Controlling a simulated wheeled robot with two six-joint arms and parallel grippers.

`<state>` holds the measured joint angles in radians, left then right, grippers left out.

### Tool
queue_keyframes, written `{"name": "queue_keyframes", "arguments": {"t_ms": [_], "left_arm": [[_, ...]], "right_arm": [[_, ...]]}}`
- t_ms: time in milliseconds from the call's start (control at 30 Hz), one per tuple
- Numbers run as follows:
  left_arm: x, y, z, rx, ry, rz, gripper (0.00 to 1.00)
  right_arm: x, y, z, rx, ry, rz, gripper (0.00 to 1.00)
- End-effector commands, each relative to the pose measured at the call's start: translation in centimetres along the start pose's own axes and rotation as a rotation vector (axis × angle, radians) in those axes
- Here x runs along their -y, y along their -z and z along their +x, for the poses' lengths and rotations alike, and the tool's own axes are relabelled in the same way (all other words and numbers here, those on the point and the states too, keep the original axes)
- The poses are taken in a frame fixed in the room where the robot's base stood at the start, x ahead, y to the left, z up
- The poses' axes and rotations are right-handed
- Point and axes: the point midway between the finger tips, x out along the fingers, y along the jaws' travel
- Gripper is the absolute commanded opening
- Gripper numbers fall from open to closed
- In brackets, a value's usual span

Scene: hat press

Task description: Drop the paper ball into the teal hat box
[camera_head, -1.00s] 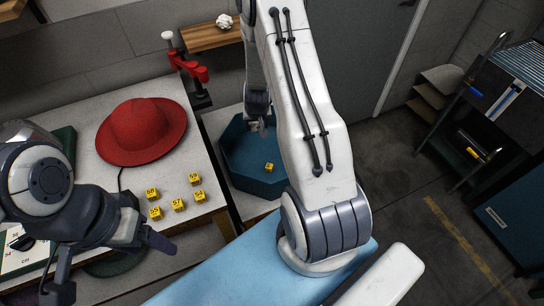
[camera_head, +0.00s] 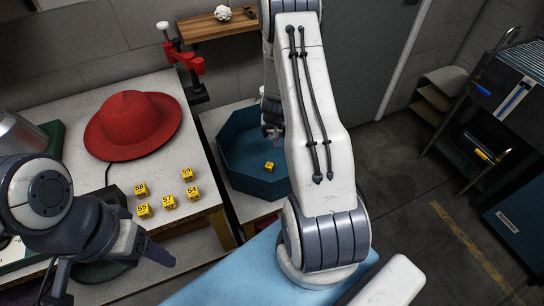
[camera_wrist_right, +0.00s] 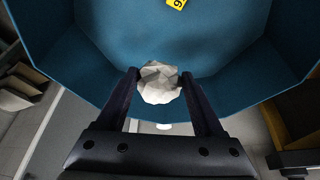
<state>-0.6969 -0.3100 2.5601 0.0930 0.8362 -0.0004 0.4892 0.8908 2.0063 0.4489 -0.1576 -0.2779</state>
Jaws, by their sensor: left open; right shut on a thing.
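The paper ball (camera_wrist_right: 159,84), white and crumpled, is pinched between the fingertips of my right gripper (camera_wrist_right: 159,76). In the wrist view it shows against the near wall of the teal hat box (camera_wrist_right: 60,72); its height relative to the rim is hard to tell. In the head view the eight-sided, open-topped box (camera_head: 238,172) stands on a low pale surface. My right gripper (camera_head: 272,131) is at its far right side there, partly covered by my arm, and the ball is hidden. My left gripper (camera_head: 108,280) is open and empty at the lower left, by the table edge.
A yellow numbered cube (camera_head: 269,167) lies inside the box. A red hat (camera_head: 132,125) and several yellow cubes (camera_head: 168,202) are on the left table. A red clamp (camera_head: 190,62) stands behind. Another white crumpled ball (camera_head: 222,13) sits on a wooden shelf (camera_head: 215,28).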

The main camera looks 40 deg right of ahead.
Motion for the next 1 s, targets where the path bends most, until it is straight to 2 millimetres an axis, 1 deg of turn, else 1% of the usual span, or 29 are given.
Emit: {"name": "queue_keyframes", "arguments": {"t_ms": [233,267,300,333,567,667,767,1000], "left_arm": [[0.0,0.0,0.1,0.000,0.000,0.000,0.68],[0.0,0.0,0.1,0.000,0.000,0.000,0.68],[0.0,0.0,0.1,0.000,0.000,0.000,0.68],[0.0,0.0,0.1,0.000,0.000,0.000,0.68],[0.0,0.0,0.0,0.000,0.000,0.000,0.68],[0.0,0.0,-0.1,0.000,0.000,0.000,0.68],[0.0,0.0,-0.5,0.000,0.000,0.000,0.68],[-0.2,0.1,-2.3,0.000,0.000,0.000,0.68]], "right_arm": [[0.0,0.0,0.0,0.000,0.000,-0.001,0.19],[0.0,0.0,0.0,0.000,0.000,-0.001,0.77],[0.0,0.0,0.0,0.000,0.000,-0.001,0.92],[0.0,0.0,0.0,0.000,0.000,-0.001,1.00],[0.0,0.0,0.0,0.000,0.000,-0.001,1.00],[0.0,0.1,-0.7,-0.001,0.000,-0.001,1.00],[0.1,0.1,-2.2,-0.002,0.001,-0.002,1.00],[0.0,0.2,-7.3,-0.002,0.001,0.000,1.00]]}}
